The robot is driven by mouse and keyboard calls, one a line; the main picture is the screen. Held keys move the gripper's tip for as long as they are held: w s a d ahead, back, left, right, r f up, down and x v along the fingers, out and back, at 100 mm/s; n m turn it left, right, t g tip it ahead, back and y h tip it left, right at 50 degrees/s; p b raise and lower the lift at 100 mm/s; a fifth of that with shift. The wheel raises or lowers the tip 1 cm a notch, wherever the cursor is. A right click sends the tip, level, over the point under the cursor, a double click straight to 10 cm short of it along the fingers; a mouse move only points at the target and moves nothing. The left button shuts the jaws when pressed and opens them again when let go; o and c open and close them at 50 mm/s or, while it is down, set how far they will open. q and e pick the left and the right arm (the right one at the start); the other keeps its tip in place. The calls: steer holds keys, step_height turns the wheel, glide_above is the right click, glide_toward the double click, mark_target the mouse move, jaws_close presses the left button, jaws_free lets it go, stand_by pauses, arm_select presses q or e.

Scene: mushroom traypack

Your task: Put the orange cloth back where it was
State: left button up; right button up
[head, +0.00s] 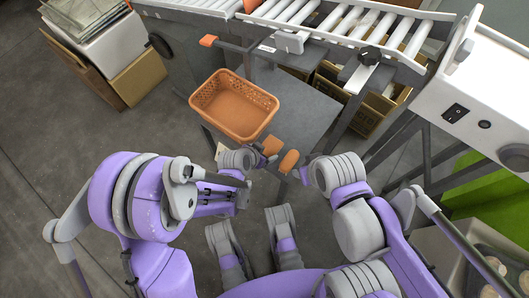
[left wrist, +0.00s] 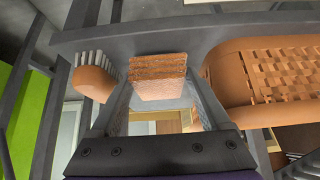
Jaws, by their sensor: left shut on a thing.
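The orange cloth (left wrist: 158,68) is a small folded, rough-textured piece. In the left wrist view it sits between the two fingers of my left gripper (left wrist: 160,90), which is shut on it. In the head view the cloth (head: 272,146) shows small at the tip of my left gripper (head: 261,153), by the near edge of the grey table (head: 305,110). My right gripper (head: 304,173) is just right of it, by the same edge. Its fingers are mostly hidden behind its wrist.
An orange basket (head: 234,106) stands on the table, beyond my left gripper; it also shows at right in the left wrist view (left wrist: 225,85). A rounded orange brush-like thing (head: 289,161) is close to the cloth. A roller conveyor (head: 345,22) runs behind.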

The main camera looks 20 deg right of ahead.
arm_select(q)
steer(key=shift+f, duration=0.65)
steer(key=shift+f, duration=0.15)
steer(key=o, duration=1.3)
steer(key=shift+r, duration=0.25)
steer(key=p+v, duration=0.3)
steer(key=v, duration=0.9)
